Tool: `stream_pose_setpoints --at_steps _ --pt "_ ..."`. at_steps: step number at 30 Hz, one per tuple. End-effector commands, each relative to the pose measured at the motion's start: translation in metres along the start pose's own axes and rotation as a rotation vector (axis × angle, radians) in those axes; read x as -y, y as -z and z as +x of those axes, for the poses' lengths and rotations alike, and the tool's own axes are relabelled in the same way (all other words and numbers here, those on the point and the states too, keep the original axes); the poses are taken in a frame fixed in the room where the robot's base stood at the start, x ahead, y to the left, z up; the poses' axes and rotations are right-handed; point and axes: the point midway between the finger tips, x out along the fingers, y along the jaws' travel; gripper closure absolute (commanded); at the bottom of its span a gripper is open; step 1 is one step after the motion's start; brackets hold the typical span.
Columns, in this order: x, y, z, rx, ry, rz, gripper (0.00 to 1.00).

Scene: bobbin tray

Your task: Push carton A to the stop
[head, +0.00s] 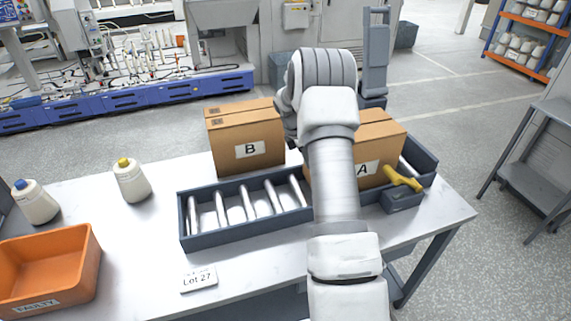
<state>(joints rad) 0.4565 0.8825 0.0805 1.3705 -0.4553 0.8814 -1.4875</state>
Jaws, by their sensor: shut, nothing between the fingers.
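Carton A (381,150), a brown box with a white label, sits on the right part of a dark roller tray (250,233). Its left part is hidden behind my arm. A strip of roller shows between its right side and the tray's right end wall (425,158), so they are apart. A grey block with a yellow handle (402,179) is at the tray's front right; I cannot tell whether this or the end wall is the stop. My gripper (291,130) shows only as a dark part left of carton A; its fingertips and any contact are hidden.
Carton B (246,140) stands behind the tray, left of my gripper. Bare rollers fill the tray's left part. A Lot 27 card (198,279) lies on the white table (150,235) in front.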

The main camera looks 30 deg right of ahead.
Motion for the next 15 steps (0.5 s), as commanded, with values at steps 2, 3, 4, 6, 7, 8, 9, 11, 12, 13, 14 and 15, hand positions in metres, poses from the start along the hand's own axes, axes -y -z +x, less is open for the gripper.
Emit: stream_pose_setpoints --at_steps 2,3,4,6,7,8,9,11,12,13,14,15 --pt "0.001 -0.028 0.007 0.003 0.001 0.007 1.0" --pt "0.001 -0.04 0.011 0.002 0.002 0.008 1.0" --pt "0.001 -0.048 0.013 0.002 0.001 0.008 1.0" --pt "0.001 -0.068 0.019 0.003 0.001 0.008 1.0" --pt "0.001 -0.077 0.022 0.002 0.002 0.007 1.0" --pt "0.001 -0.086 0.025 0.003 0.001 0.008 1.0" --pt "0.001 -0.097 0.028 0.003 0.001 0.008 1.0" --pt "0.001 -0.114 0.034 0.003 0.0 0.008 1.0" --pt "0.001 -0.124 0.037 0.003 0.0 0.006 1.0" --pt "0.001 -0.131 0.039 0.003 0.001 0.006 1.0" --pt "0.001 -0.136 0.041 0.003 0.001 0.005 1.0" --pt "0.001 -0.142 0.042 0.003 0.001 0.004 1.0"
